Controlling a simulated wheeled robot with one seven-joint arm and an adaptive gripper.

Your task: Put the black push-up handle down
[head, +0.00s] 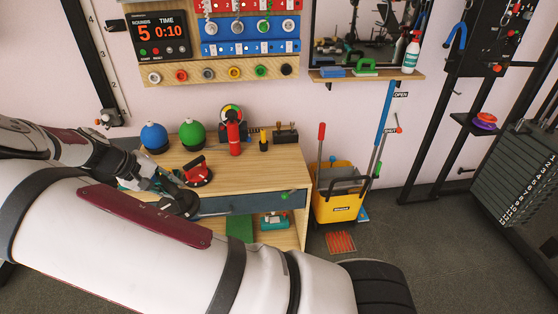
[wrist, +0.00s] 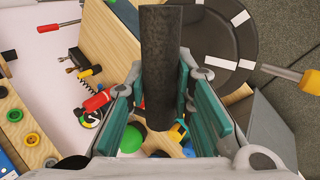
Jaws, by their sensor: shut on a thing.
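The black push-up handle (wrist: 159,60) is in my gripper (wrist: 162,110); its dark grip bar stands between the teal finger pads in the wrist view. A black round disc (wrist: 215,22) with white marks shows beside the bar and looks like its base, though the join is not clear. In the head view my gripper (head: 160,186) is at the left front of the wooden table (head: 240,168), with the dark handle (head: 181,204) at its fingers near the front edge. My arm hides part of this area, so I cannot tell whether the handle touches the table.
On the table, a red and black device (head: 198,171) is close by the gripper. Blue (head: 154,136) and green (head: 192,134) balls and a red cylinder (head: 233,138) stand behind. The tabletop's right front is mostly clear. A yellow bucket (head: 338,195) stands right of the table.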

